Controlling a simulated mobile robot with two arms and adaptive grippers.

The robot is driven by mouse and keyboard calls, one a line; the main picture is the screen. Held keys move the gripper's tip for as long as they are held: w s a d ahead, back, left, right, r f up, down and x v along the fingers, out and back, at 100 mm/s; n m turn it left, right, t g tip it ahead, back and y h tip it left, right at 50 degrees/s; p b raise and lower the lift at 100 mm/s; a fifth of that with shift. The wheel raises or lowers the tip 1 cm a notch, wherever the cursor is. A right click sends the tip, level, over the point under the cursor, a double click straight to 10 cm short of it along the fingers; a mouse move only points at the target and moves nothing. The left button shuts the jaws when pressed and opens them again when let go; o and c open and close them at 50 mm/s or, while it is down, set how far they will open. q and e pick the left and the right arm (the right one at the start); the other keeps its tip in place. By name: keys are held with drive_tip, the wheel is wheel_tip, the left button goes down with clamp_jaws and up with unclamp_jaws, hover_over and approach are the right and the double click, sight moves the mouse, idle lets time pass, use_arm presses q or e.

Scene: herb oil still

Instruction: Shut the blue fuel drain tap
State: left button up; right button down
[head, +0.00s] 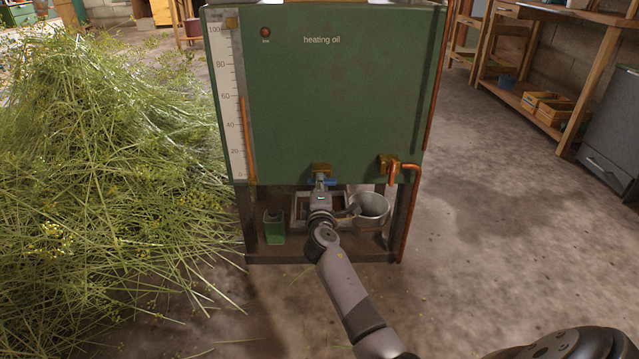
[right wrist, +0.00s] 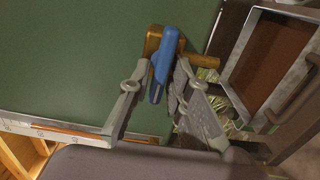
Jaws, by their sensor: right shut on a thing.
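The blue fuel drain tap (head: 331,182) sits on a brass fitting (head: 321,168) low on the front of the green heating oil tank (head: 330,100). Its blue lever (right wrist: 164,58) lies across the brass spout (right wrist: 200,61), roughly level. My right gripper (head: 321,192) is at the tap from the front and hides part of it. In the right wrist view its two fingers (right wrist: 163,72) stand on either side of the lever, shut on it. My left gripper is in no view.
A metal pot (head: 371,208) and a small green can (head: 274,226) stand under the tank. A second brass tap (head: 389,164) with a copper pipe (head: 411,215) is on the right. A large herb heap (head: 110,160) lies left. The floor at right is clear.

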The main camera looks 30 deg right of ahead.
drive_tip(key=shift+n, duration=0.5)
drive_tip(key=c, duration=1.7)
unclamp_jaws()
drive_tip(key=shift+o, duration=0.2)
drive_tip(key=v, duration=1.2)
